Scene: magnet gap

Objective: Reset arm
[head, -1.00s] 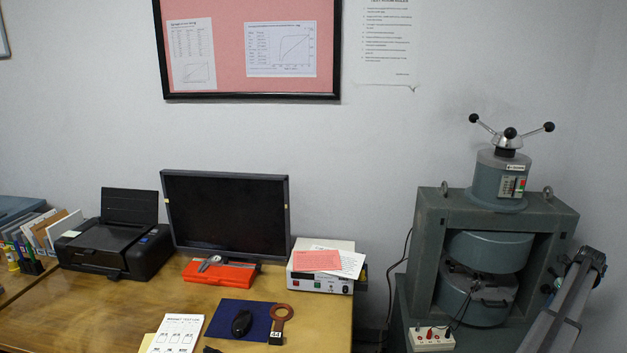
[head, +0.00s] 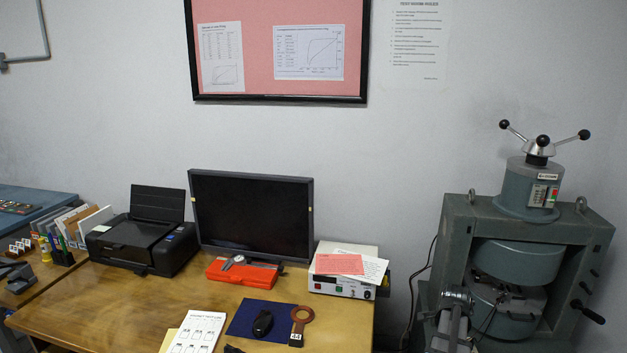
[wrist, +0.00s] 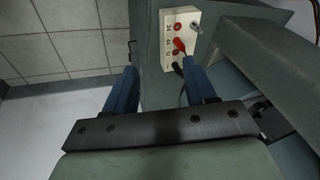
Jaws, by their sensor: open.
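My gripper (wrist: 159,66) shows in the wrist view with its two blue fingers apart and nothing between them. Ahead of the fingertips is a cream terminal box (wrist: 172,24) with red sockets, a red plug (wrist: 180,45) and a black plug, on a grey-green surface. The right finger overlaps the lower part of the box in the picture; I cannot tell whether they touch. In the head view my arm (head: 452,318) stands in front of the lower left of the big grey-green magnet (head: 455,240). The fingers cannot be made out there.
A wooden desk (head: 110,310) on the left holds a printer (head: 140,240), a monitor (head: 252,215), a red case (head: 240,274), a power unit (head: 345,288) and a blue mat (head: 240,318). A black handle (head: 588,312) sticks out at the magnet's right. Tiled floor (wrist: 60,45) shows below.

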